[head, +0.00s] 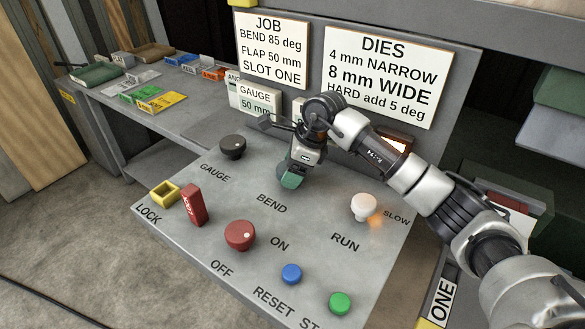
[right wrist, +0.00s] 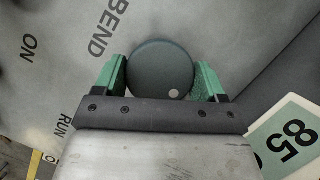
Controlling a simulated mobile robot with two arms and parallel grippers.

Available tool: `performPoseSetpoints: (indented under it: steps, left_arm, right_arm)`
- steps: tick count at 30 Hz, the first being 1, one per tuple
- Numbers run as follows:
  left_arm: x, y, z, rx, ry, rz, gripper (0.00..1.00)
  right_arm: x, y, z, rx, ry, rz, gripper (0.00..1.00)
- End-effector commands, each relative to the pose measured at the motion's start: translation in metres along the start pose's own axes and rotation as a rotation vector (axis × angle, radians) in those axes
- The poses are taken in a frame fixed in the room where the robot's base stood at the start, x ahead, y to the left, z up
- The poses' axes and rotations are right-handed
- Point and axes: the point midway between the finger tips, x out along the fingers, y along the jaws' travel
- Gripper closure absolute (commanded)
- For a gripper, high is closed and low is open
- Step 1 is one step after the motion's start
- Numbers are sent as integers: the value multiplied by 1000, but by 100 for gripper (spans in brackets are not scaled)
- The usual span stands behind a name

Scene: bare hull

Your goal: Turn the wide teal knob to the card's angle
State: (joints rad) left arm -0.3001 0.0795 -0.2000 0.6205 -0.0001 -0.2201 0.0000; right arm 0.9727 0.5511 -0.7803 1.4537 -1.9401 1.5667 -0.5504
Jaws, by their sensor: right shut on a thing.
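The wide dark teal knob (right wrist: 160,68) shows in the right wrist view beside the word BEND, with a pale dot near its lower right rim. My right gripper (right wrist: 160,78) has its green-padded fingers on both sides of it, shut on it. In the head view my right gripper (head: 291,178) reaches down above the BEND label and hides most of the knob. The job card (head: 272,48) reads BEND 85 deg, FLAP 50 mm, SLOT ONE. A plate reading 85 (right wrist: 291,134) shows in the right wrist view. My left gripper is not in view.
The panel also carries a black GAUGE knob (head: 232,147), a red knob (head: 240,235), a white RUN knob (head: 364,206), a blue button (head: 291,274) and a green button (head: 340,303). A red lock tag (head: 194,205) stands at the left. The dies card (head: 385,77) reads HARD add 5 deg.

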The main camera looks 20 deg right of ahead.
Motion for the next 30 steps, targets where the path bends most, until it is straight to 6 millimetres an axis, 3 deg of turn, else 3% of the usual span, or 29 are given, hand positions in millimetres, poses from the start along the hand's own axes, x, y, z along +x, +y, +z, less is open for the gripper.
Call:
performPoseSetpoints:
  steps: [1,2,6,17,30]
  left_arm:
    - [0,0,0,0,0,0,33]
    - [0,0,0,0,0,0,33]
    - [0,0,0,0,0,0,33]
    - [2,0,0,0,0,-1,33]
    - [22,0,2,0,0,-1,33]
  right_arm:
    - [-1,-1,1,0,-3,-3,52]
    - [-1,-1,1,0,-3,-3,24]
    - [-1,0,1,-1,-2,-2,4]
    - [-6,-1,0,-2,-2,-2,4]
    - [-86,-1,0,-1,-3,-6,4]
